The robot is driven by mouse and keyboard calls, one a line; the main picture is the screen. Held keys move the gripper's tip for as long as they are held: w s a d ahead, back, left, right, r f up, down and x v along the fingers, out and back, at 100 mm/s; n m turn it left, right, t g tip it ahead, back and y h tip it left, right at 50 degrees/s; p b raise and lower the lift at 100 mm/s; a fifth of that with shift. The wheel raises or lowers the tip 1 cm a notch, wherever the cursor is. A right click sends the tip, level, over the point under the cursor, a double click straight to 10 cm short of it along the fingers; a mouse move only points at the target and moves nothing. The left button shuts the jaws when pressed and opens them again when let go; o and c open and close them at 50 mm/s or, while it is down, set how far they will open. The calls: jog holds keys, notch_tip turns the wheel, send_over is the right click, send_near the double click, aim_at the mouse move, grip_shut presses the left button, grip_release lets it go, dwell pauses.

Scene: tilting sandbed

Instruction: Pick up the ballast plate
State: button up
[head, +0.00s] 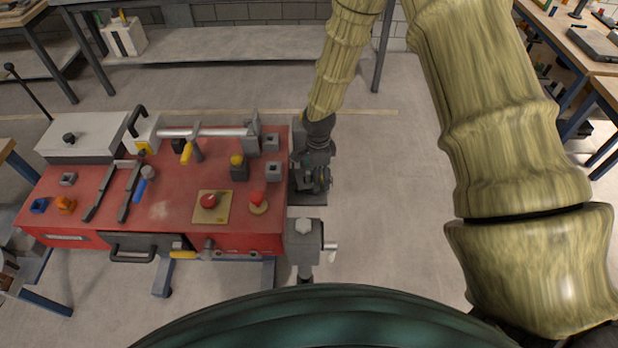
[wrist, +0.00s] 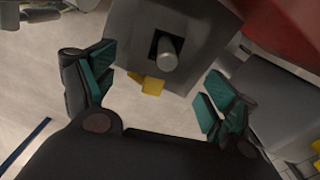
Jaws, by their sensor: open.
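A grey block-like plate (wrist: 200,25) with a square opening fills the top middle of the wrist view. A round grey peg (wrist: 168,53) shows in its opening. I take this plate to be the ballast plate. My gripper (wrist: 158,78) is open, its teal-padded fingers spread to the left and right below the plate, with nothing held between them. In the head view my gripper (head: 315,178) is beside the right end of the red bench (head: 165,215). The arm and gripper hide much there, so I cannot clearly tell the plate apart.
A grey block with a side peg (head: 303,240) stands at the bench's front right corner. The bench top carries a red knob on a tan plate (head: 212,205), a red mushroom button (head: 258,200) and a horizontal bar (head: 205,133). The floor (head: 390,190) to the right is clear.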

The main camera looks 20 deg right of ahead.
jog(key=shift+s+f, duration=0.15)
jog(key=shift+s, duration=0.05)
jog(key=shift+w+f, duration=0.15)
jog(key=c, duration=1.1)
jog(key=shift+r+p, duration=0.7)
jog(key=shift+r, duration=7.6)
